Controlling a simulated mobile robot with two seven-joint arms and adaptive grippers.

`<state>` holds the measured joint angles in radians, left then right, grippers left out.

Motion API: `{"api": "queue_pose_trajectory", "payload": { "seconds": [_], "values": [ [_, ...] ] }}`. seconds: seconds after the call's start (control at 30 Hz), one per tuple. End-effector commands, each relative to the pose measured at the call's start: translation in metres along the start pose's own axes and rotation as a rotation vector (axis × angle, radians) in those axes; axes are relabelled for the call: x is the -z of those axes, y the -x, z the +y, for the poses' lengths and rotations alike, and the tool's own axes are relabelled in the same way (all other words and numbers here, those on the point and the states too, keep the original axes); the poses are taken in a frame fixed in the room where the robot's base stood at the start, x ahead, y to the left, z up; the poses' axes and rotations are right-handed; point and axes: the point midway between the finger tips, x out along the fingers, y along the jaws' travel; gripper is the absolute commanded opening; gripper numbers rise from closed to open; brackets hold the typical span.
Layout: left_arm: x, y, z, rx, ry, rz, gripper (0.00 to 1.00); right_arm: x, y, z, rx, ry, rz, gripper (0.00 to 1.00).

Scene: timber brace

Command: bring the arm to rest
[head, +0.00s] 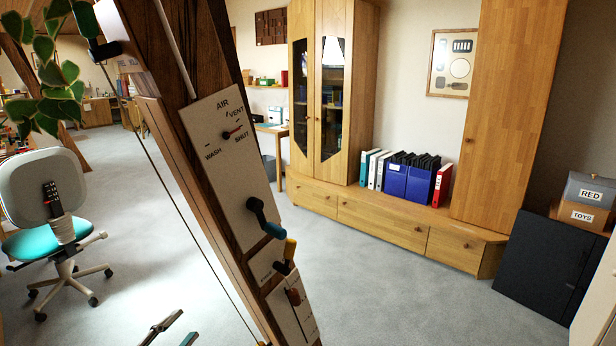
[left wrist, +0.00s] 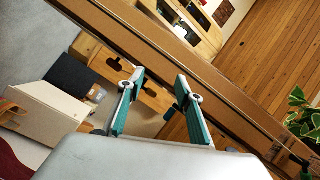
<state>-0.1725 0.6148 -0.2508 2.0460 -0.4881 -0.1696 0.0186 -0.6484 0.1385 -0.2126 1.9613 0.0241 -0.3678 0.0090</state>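My left gripper (head: 170,331) shows at the bottom edge of the head view, below and left of the timber brace (head: 165,105), apart from it. In the left wrist view its two teal-padded fingers (left wrist: 158,95) stand wide apart with nothing between them. The brace crosses behind them there as a diagonal beam (left wrist: 235,105). Below are a dark crank lever (head: 262,218) and a yellow-tipped lever (head: 288,252). My right gripper is in neither view.
A swivel chair (head: 45,190) stands at left, under a leafy plant (head: 58,75). A wooden cabinet (head: 385,220) with several binders (head: 412,178) lines the back wall. Labelled boxes (head: 588,192) sit on a dark cabinet (head: 545,262) at right. The grey carpet between is clear.

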Motion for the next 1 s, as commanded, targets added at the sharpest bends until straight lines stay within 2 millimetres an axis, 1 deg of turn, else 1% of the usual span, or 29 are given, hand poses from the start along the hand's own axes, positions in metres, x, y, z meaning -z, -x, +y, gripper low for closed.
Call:
{"api": "queue_pose_trajectory", "payload": {
  "seconds": [0.03,0.07,0.1,0.17,0.2,0.27,0.3,0.4,0.5,0.6,0.7,1.0],
  "values": [
    [-0.008,0.014,0.036,-0.034,0.108,-0.054,0.35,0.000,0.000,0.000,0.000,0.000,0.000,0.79],
    [-0.013,0.021,0.054,-0.053,0.167,-0.086,0.35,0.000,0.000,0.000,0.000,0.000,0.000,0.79],
    [-0.017,0.033,0.079,-0.077,0.245,-0.128,0.35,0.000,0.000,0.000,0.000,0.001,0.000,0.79],
    [-0.023,0.051,0.117,-0.113,0.357,-0.194,0.35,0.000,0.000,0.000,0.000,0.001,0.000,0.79],
    [-0.025,0.065,0.140,-0.136,0.429,-0.238,0.35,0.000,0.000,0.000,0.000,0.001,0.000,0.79],
    [-0.026,0.086,0.175,-0.168,0.536,-0.304,0.35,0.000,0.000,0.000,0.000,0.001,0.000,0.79],
    [-0.026,0.100,0.197,-0.189,0.601,-0.347,0.35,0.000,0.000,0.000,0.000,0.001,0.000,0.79],
    [-0.021,0.133,0.243,-0.231,0.744,-0.442,0.35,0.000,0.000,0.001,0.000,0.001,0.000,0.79],
    [-0.014,0.158,0.275,-0.261,0.848,-0.513,0.35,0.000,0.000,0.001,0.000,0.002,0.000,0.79],
    [-0.009,0.174,0.294,-0.278,0.910,-0.556,0.35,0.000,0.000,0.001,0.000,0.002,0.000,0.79],
    [-0.006,0.181,0.302,-0.285,0.938,-0.575,0.35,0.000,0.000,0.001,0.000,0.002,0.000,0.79],
    [-0.006,0.181,0.303,-0.286,0.939,-0.576,0.35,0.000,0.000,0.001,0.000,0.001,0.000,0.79]
  ]
}}
